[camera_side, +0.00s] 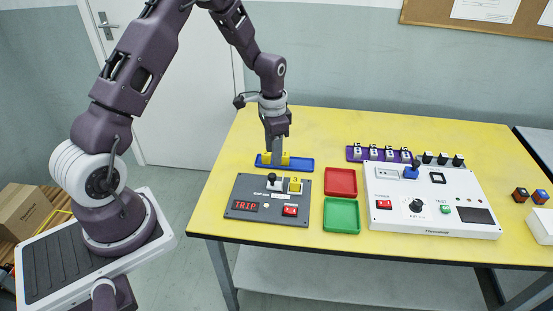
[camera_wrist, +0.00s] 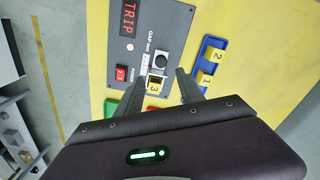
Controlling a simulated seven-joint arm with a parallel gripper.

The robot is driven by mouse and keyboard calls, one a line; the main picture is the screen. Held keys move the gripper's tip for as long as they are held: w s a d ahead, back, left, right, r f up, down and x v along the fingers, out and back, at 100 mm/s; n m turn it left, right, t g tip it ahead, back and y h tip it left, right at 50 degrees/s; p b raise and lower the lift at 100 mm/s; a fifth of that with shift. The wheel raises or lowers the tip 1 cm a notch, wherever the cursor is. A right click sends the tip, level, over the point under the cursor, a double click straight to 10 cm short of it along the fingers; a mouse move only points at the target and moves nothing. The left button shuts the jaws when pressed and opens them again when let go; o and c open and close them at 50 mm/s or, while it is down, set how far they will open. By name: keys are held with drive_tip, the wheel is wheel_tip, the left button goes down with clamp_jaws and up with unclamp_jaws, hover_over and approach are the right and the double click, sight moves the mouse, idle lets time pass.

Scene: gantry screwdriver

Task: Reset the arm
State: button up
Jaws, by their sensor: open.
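My gripper (camera_side: 276,143) points down with its fingers apart and nothing between them. In the side view it appears in front of or above the blue tray (camera_side: 305,164). In the wrist view the fingers (camera_wrist: 162,84) spread around the sight of a yellow block marked 3 (camera_wrist: 154,87), which sits in the dark panel (camera_wrist: 170,20). The exact height above the block cannot be told. The panel's red display (camera_side: 245,206) reads TRIP. Yellow blocks marked 1 (camera_wrist: 206,80) and 2 (camera_wrist: 216,57) are in the blue tray.
A red tray (camera_side: 341,182) and a green tray (camera_side: 341,215) lie right of the panel. A white console (camera_side: 400,190) with knobs stands further right, with a purple rack (camera_side: 380,155) behind it. Small dark cubes (camera_side: 520,195) sit at the far right.

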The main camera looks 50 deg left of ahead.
drive_tip(key=s+d+r+n+t, duration=0.1)
drive_tip(key=s+d+r, duration=0.2)
drive_tip(key=r, duration=0.4)
drive_tip(key=s+d+r+t, duration=0.1)
drive_tip(key=s+d+r, duration=0.25)
drive_tip(key=r, duration=0.35)
drive_tip(key=s+d+r+n+t, duration=0.15)
drive_tip(key=s+r, duration=0.25)
drive_tip(key=r, duration=0.4)
drive_tip(key=s+d+r+t, duration=0.1)
drive_tip(key=s+d, duration=0.1)
drive_tip(key=s, duration=0.5)
drive_tip(key=s+d+r+n+t, duration=0.1)
drive_tip(key=s+d+r, duration=0.1)
drive_tip(key=s, duration=0.6)
drive_tip(key=shift+d+r, duration=0.25)
drive_tip(key=shift+d, duration=0.4)
